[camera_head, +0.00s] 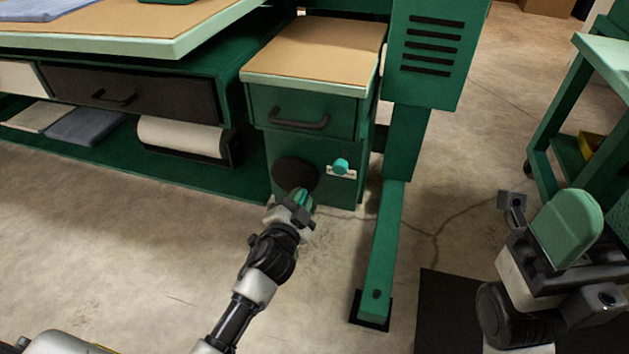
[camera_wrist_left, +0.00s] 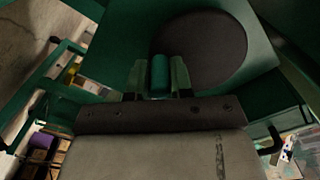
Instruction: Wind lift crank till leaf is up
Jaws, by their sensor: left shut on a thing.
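The crank is a dark round disc (camera_head: 294,174) with a teal handle (camera_wrist_left: 160,75), low on the front of the green cabinet (camera_head: 330,190). The disc also fills the upper middle of the left wrist view (camera_wrist_left: 200,48). My left gripper (camera_head: 302,198) is shut on the handle, at the disc's lower right edge in the head view. The tan top (camera_head: 315,50) above the cabinet drawer lies about level; I cannot tell whether it is the leaf. My right gripper (camera_head: 555,250) is at the lower right, away from the crank; its jaw gap cannot be made out.
A teal knob on a pale plate (camera_head: 341,168) sits right of the disc. A green post and foot (camera_head: 385,240) stand to the right. The larger bench top (camera_head: 130,30) and paper roll (camera_head: 182,137) are left. A green cart (camera_head: 560,130) stands right.

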